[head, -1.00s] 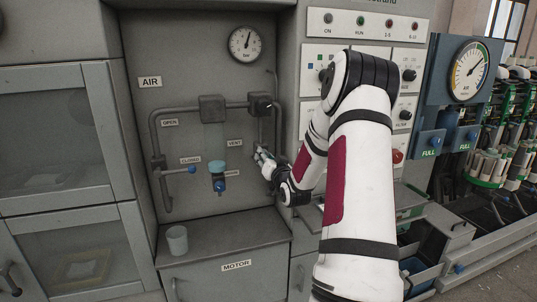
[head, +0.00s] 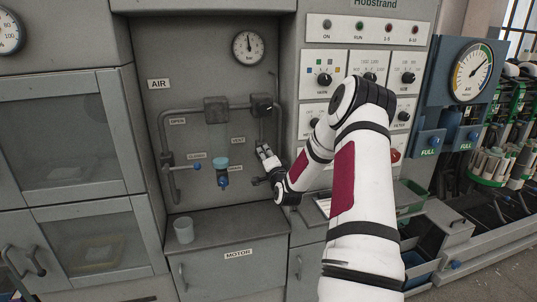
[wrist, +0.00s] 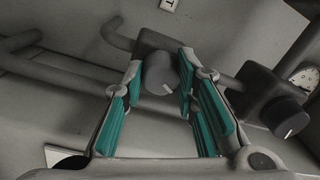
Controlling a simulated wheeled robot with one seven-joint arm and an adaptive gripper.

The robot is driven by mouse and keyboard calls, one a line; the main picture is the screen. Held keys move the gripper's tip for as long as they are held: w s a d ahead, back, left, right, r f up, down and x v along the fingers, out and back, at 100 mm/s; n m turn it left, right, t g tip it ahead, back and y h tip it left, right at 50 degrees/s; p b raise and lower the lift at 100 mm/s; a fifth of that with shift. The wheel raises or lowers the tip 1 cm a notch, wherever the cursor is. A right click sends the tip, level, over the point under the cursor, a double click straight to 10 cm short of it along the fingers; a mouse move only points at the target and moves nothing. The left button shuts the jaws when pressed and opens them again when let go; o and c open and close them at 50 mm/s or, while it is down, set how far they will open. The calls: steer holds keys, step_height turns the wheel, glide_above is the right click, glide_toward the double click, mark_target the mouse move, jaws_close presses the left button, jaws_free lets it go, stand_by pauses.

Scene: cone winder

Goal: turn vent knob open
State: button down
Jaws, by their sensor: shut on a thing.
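The vent knob (wrist: 160,74) is a grey round knob with a white mark on its face, on a dark block on the pipework in the wrist view. My gripper (wrist: 161,67) is shut on it, one teal-padded finger on each side. In the head view my gripper (head: 264,152) is at the panel, just right of the VENT label (head: 238,140), and hides the knob. The white mark sits near the right edge of the knob's face.
A second dark knob (wrist: 286,117) with a white mark is to the right. A blue-handled lever (head: 196,166), a teal-topped filter (head: 222,164) and a pressure gauge (head: 249,46) are on the panel. A cup (head: 183,230) stands on the ledge below.

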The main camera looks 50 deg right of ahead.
steer(key=shift+m, duration=0.5)
steer(key=c, duration=1.3)
jaws_free()
steer(key=v, duration=1.2)
